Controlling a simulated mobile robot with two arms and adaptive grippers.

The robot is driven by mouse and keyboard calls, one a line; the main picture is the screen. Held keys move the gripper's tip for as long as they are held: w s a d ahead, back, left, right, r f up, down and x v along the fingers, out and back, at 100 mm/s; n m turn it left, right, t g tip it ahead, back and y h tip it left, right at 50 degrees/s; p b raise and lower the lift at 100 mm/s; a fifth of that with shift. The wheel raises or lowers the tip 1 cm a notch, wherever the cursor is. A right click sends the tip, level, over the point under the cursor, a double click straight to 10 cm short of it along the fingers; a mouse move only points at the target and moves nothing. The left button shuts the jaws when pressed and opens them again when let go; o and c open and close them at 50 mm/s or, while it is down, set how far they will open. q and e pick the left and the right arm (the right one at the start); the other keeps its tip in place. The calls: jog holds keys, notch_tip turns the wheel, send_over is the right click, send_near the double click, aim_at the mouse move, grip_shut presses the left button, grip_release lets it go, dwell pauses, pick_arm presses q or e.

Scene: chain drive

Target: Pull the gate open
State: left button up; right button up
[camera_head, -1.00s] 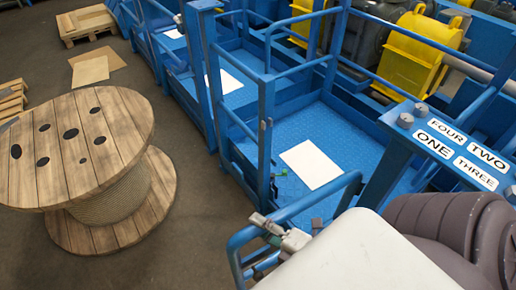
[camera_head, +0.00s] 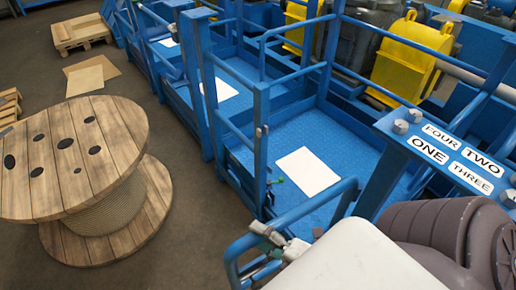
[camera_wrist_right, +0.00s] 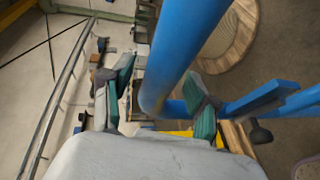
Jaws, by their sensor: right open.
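The gate's blue tubular rail (camera_head: 310,207) shows at the lower middle of the head view, with a rounded corner at its left end. My right gripper (camera_head: 268,240) is at this rail near the rounded corner. In the right wrist view the gripper (camera_wrist_right: 163,98) is open, with one teal-padded finger on each side of a thick blue tube (camera_wrist_right: 178,55). I cannot tell whether the pads touch the tube. My pale arm cover hides part of the gripper and the lower rail in the head view. My left gripper is not in view.
A wooden cable spool (camera_head: 75,150) stands on the floor at the left. Behind the gate is a blue platform (camera_head: 315,130) with a white sheet (camera_head: 308,171) and upright posts. A blue beam with number labels (camera_head: 430,150) is at the right. Brown floor lies between spool and platform.

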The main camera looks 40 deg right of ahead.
jog(key=v, duration=0.6)
jog(key=shift+s, duration=0.25)
jog(key=shift+d, duration=0.1)
jog(key=s+f+m+g+h+b, duration=0.15)
jog(key=f+m, duration=0.25)
jog(key=f, duration=0.8)
jog(key=s+d+f+m+g+h+b, duration=0.1)
jog(key=f+m+g, duration=0.2)
jog(key=f, duration=0.9)
jog(key=s+f+m+g+h+b, duration=0.15)
jog(key=f+m, duration=0.25)
jog(key=f, duration=0.7)
jog(key=s+f+m+g+b, duration=0.1)
jog(key=s+f+m+g, duration=0.1)
jog(key=s+f, duration=0.2)
jog(key=s+f+m+g+b, duration=0.1)
jog(key=s+f+m+g, duration=0.1)
jog(key=f, duration=0.8)
jog(key=s+a+f+m+g+b, duration=0.1)
jog(key=s+f+m+g, duration=0.1)
jog(key=s+f+g, duration=0.2)
notch_tip(320, 180, down, 3)
jog(key=shift+s+m, duration=0.4)
jog(key=shift+s, duration=0.8)
